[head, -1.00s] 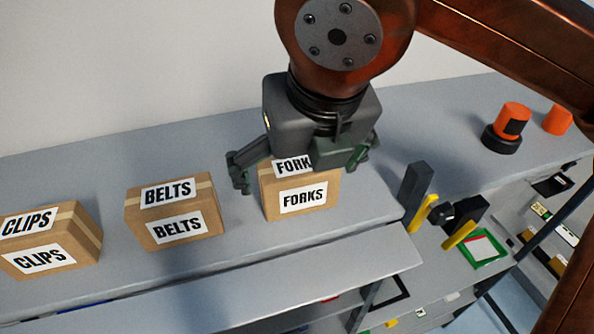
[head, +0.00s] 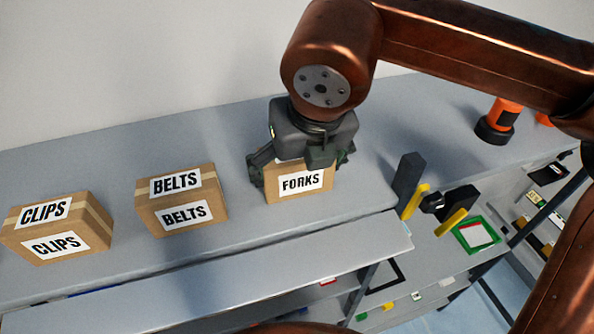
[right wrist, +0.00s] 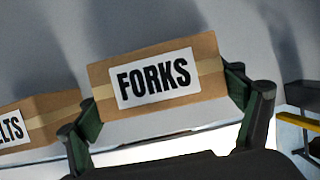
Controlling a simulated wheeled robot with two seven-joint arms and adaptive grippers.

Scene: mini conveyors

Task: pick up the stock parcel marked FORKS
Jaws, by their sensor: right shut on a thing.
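The parcel marked FORKS (head: 299,184) is a brown cardboard box with white labels, at the right end of a row on the grey shelf top. My right gripper (head: 298,167) is over it, with one finger at each side, shut on the box. The gripper body hides most of its top. In the right wrist view the FORKS parcel (right wrist: 155,80) sits between the two green-grey fingers, its label facing the camera. I cannot tell whether it is clear of the surface. My left gripper is not in view.
The BELTS parcel (head: 182,201) and CLIPS parcel (head: 55,230) stand to the left on the grey surface (head: 110,170). A dark block fixture with yellow bars (head: 432,203) is close on the right. An orange and black cylinder (head: 501,118) stands farther right.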

